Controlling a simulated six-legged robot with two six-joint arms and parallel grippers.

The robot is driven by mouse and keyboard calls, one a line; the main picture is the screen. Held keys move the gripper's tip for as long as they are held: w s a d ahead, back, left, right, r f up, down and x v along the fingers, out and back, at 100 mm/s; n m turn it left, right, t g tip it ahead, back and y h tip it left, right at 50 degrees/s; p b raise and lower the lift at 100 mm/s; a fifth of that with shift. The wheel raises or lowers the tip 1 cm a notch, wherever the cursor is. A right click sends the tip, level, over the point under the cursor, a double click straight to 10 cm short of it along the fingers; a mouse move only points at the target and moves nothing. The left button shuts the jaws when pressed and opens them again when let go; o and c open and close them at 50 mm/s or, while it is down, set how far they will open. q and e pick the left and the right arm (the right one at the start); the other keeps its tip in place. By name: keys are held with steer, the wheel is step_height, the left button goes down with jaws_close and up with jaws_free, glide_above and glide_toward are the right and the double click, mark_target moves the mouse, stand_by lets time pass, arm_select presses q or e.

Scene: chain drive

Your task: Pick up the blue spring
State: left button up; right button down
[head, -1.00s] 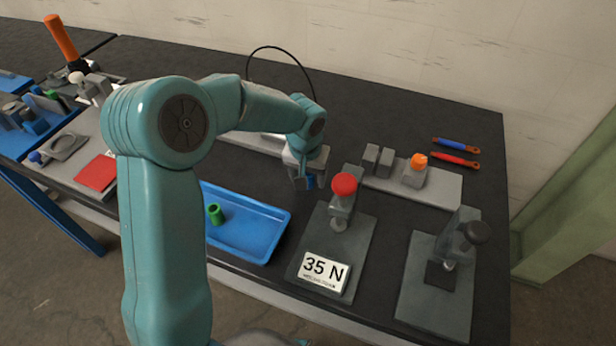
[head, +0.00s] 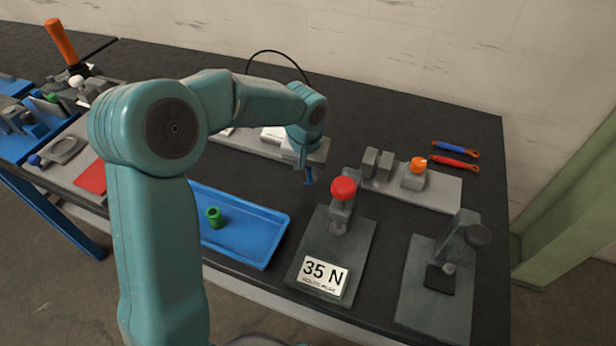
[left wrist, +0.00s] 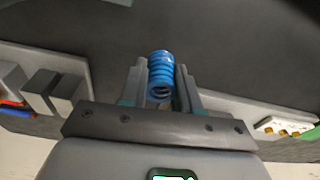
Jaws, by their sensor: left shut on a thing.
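The blue spring (left wrist: 160,76) is between the two fingers of my left gripper (left wrist: 160,88) in the left wrist view, with its coils showing and one open end facing the camera. The fingers are shut on it. In the head view my left gripper (head: 307,166) is over the dark table, left of the red-knobbed press, and a small part of the blue spring (head: 309,180) shows at its tips. The spring appears to be held above the table. My right gripper is not in view.
A blue tray (head: 262,247) with a green cylinder (head: 214,217) lies to the left. The red-knobbed press (head: 343,188) with a 35 N plate stands close on the right. A grey fixture with an orange knob (head: 418,164) and two screwdrivers (head: 455,161) are further right.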

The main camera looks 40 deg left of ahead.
arm_select(q)
step_height(320, 180, up, 17)
steer(key=p, duration=0.1)
steer(key=shift+s+f, duration=0.1)
steer(key=shift+f, duration=0.05)
